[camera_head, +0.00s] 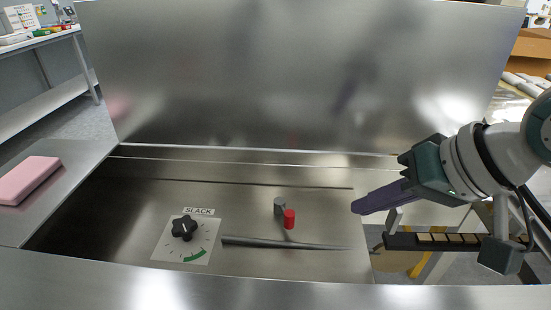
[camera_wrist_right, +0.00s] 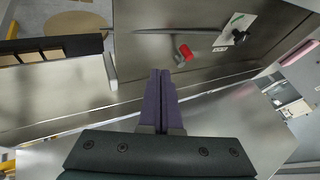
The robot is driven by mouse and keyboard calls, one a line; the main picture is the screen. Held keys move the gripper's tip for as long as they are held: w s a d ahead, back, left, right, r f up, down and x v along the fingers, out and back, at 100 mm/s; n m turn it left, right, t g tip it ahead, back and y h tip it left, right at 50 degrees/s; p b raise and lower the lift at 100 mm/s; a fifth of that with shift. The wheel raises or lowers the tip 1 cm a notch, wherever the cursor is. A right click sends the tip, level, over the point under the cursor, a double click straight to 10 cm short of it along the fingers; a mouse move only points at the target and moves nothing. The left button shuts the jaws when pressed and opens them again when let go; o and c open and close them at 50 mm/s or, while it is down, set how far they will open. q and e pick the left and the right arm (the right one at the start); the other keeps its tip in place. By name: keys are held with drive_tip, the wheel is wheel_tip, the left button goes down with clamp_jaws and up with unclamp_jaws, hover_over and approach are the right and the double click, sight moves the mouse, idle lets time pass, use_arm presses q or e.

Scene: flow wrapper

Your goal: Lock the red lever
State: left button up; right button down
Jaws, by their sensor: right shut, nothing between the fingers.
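The red lever (camera_head: 289,218) is a short red cylinder beside a grey cylindrical post (camera_head: 280,206) on the metal panel, right of the middle in the head view. In the right wrist view the red lever (camera_wrist_right: 186,52) lies above and slightly right of the fingertips. My right gripper (camera_head: 355,208) is shut and empty, its purple fingers pointing left. It is to the right of the lever and apart from it. In the right wrist view its fingers (camera_wrist_right: 160,74) are together. My left gripper is not in view.
A black knob (camera_head: 184,227) labelled SLACK sits on a white dial plate (camera_head: 205,233), left of the lever. A grey rod (camera_head: 285,243) runs just below the lever. A tall metal wall (camera_head: 300,70) stands behind. A pink block (camera_head: 27,180) lies on the left ledge.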

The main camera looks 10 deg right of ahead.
sight(283, 211)
drive_tip(key=b+x, duration=0.2)
drive_tip(key=x, duration=0.5)
drive_tip(key=shift+w+a+f+b, duration=0.1)
drive_tip(key=shift+w+f+b, duration=0.1)
drive_tip(key=shift+f+b, duration=0.15)
drive_tip(key=a, duration=0.2)
drive_tip(key=shift+w+a+r+p, duration=0.25)
drive_tip(key=shift+w+r+p, duration=0.1)
drive_tip(key=shift+w+a, duration=0.15)
drive_tip(key=shift+a, duration=0.4)
